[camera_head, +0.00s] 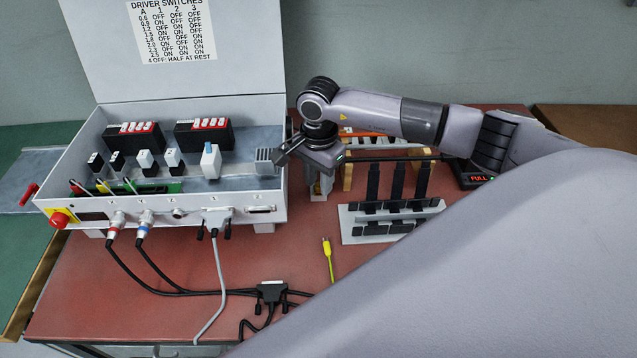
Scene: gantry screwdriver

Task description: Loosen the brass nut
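My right gripper (284,153) hangs at the right wall of the open white control box, its fingers pointing left. The fingers are small and dark here, and I cannot tell whether they are open or shut. Just below its body, a small pale bracket with a brass-coloured part (319,187) stands on the red bench top. The gripper and wrist partly cover it. I cannot make out for certain whether this part is the brass nut. My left gripper is not in view.
The white control box (160,222) has its lid up, with plugs and cables at its front. A white rack with black clamps (392,222) stands right of the bracket. A yellow-tipped cable (328,258) lies in front. My own arm covers the lower right.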

